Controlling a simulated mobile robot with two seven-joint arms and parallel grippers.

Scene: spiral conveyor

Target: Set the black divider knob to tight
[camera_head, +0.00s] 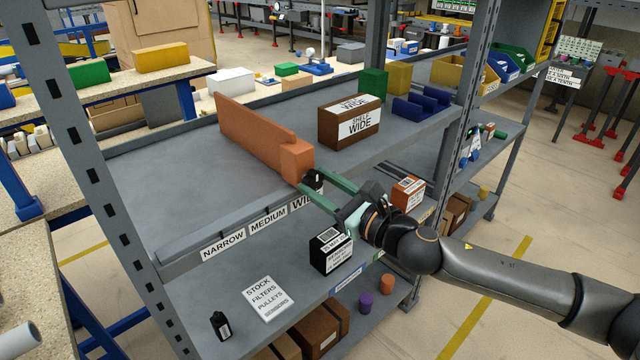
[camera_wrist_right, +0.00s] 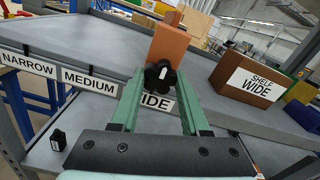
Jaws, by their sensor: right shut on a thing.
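The orange divider (camera_head: 250,135) stands on the upper shelf, its front block at the shelf's front edge above the WIDE label. The black divider knob (camera_head: 313,178) is on the front face of that block. In the wrist view the knob (camera_wrist_right: 152,82) is lobed, with a white mark pointing roughly upright. My right gripper (camera_head: 318,184) reaches in from the right; its green fingers lie on either side of the knob and are shut on it. No tight or loose marking is legible. My left gripper is not in view.
A brown SHELF WIDE box (camera_head: 349,121) stands right of the divider. The front rail carries NARROW (camera_head: 223,246), MEDIUM (camera_head: 268,219) and WIDE labels. A black box (camera_head: 330,250) and a small black bottle (camera_head: 221,325) stand on the shelf below. The upper shelf left of the divider is clear.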

